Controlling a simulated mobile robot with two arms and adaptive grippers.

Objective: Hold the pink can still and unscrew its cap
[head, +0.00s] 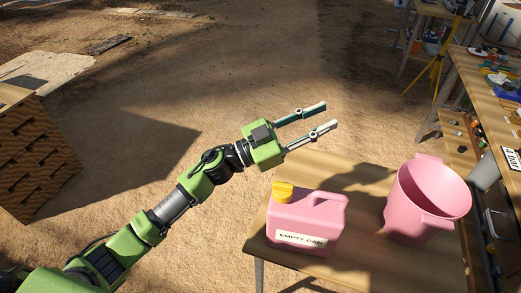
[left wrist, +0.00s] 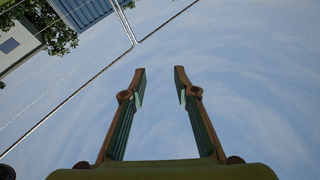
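The pink can (head: 305,222) stands upright on a small wooden table, with a label reading "EMPTY CAN" on its front. Its yellow cap (head: 283,192) sits on the can's top left. My left gripper (head: 320,117) is open and empty, in the air above and beyond the can, with its fingers pointing right. In the left wrist view the same gripper (left wrist: 160,75) shows two parted fingers against the sky, with nothing between them. The can is not in the left wrist view. My right gripper is not in view.
A pink bucket (head: 428,200) stands on the wooden table (head: 358,262), right of the can. A workbench (head: 485,85) with tools runs along the right. A yellow tripod (head: 438,65) stands behind. A wooden crate-like box (head: 30,155) is at the left. Open dirt ground lies between.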

